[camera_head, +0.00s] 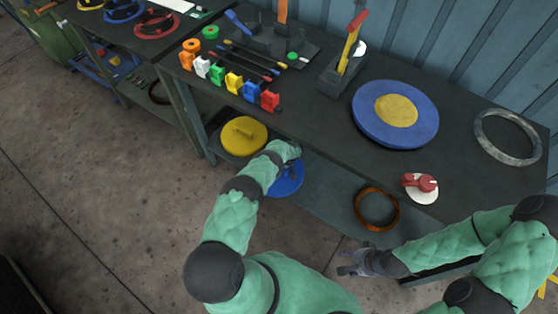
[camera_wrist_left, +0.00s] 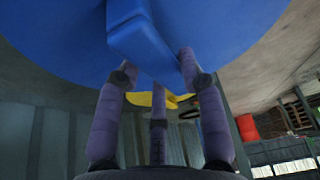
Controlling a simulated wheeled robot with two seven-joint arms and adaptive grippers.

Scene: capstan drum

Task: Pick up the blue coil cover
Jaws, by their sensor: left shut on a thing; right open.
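The blue coil cover (camera_head: 287,182) is a flat round disc at the lower shelf, partly hidden by my left arm and hand in the head view. In the left wrist view the blue cover (camera_wrist_left: 225,35) fills the top, and its bar handle (camera_wrist_left: 145,35) lies between the fingers. My left gripper (camera_wrist_left: 157,72) is shut on that handle. In the head view the left gripper (camera_head: 290,154) is over the cover. My right gripper (camera_head: 352,264) is open and empty, in front of the bench and away from the cover.
A yellow cover (camera_head: 243,135) with a handle lies on the lower shelf to the left. A brown ring (camera_head: 377,208) lies to the right. Above is the dark bench top (camera_head: 320,120) with a blue and yellow disc (camera_head: 420,135), a metal ring (camera_head: 508,138) and coloured clips.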

